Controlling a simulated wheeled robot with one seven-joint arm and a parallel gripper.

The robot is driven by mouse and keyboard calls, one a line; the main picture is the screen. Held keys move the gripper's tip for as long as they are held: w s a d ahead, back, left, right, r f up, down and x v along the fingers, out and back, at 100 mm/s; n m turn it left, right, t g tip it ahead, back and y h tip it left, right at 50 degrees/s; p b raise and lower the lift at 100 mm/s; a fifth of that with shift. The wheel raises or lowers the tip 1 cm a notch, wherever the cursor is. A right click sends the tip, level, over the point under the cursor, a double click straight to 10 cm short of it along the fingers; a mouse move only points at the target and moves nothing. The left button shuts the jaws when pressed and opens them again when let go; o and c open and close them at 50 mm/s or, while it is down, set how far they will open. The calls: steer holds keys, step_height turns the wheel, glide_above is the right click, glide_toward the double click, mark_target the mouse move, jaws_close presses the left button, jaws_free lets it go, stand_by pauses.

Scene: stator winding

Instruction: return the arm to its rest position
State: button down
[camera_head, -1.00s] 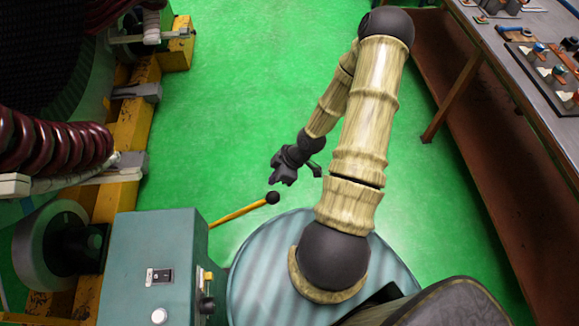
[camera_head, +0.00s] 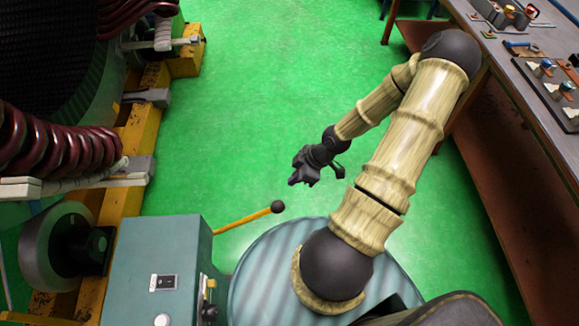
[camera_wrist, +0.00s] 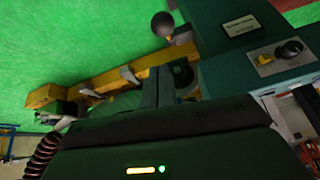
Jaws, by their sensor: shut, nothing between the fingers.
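My gripper (camera_head: 303,172) is in the middle of the head view, above the green floor, at the end of my folded arm. It is empty and its fingers are shut. It is to the upper right of a yellow lever with a black ball knob (camera_head: 277,207) and apart from it. The wrist view shows the dark housing of my wrist across the bottom. The lever's knob (camera_wrist: 163,22) also shows there near the top.
A teal control box (camera_head: 160,262) stands at the lower left beside the yellow machine frame (camera_head: 139,135) with dark red coils (camera_head: 60,150). A workbench (camera_head: 520,85) with small parts runs along the right. Green floor (camera_head: 270,80) lies clear between them.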

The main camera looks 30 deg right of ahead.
steer(key=a+r+m+h, duration=0.1)
steer(key=a+r+m, duration=0.2)
steer(key=r, duration=0.4)
steer(key=s+a+r+m+h, duration=0.1)
steer(key=a+r+m, duration=0.3)
steer(key=r, duration=0.4)
steer(key=a+r+m+h, duration=0.3)
steer(key=r+m, duration=0.1)
steer(key=r, duration=0.4)
steer(key=shift+s+a, duration=0.3)
